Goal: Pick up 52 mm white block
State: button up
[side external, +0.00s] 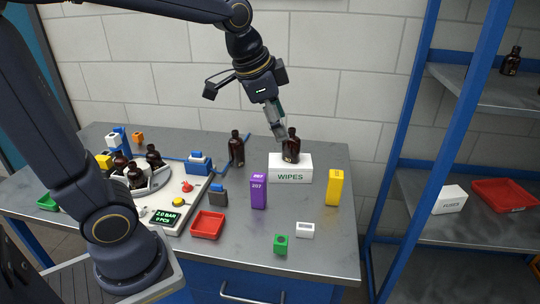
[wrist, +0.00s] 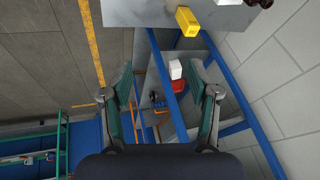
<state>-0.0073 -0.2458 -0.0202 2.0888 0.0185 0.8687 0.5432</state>
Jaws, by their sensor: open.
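A small white block (side external: 305,230) lies on the grey table near its front right edge, just right of a green block (side external: 281,244). I cannot make the white block out in the wrist view. My gripper (side external: 279,132) is high over the back of the table, close to a dark bottle (side external: 291,147) that appears to stand on the white WIPES box (side external: 290,174). I cannot tell if they touch. In the wrist view my gripper (wrist: 162,70) is open, with nothing between its fingers.
A purple box (side external: 258,192) and a yellow box (side external: 334,188) stand upright behind the white block; a red tray (side external: 208,225) is to its left. A blue-framed shelf (side external: 405,130) stands right of the table. The table around the white block is mostly clear.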

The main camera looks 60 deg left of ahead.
jog(key=w+f+m+g, duration=0.2)
jog(key=w+f, duration=0.4)
jog(key=w, duration=0.1)
jog(key=g, duration=0.3)
send_over(306, 226)
notch_tip(306, 226, down, 25)
jog(key=shift+s+a+f, duration=0.1)
jog(key=shift+s+a, duration=0.05)
notch_tip(306, 226, down, 6)
jog(key=shift+r, duration=0.2)
grip_shut()
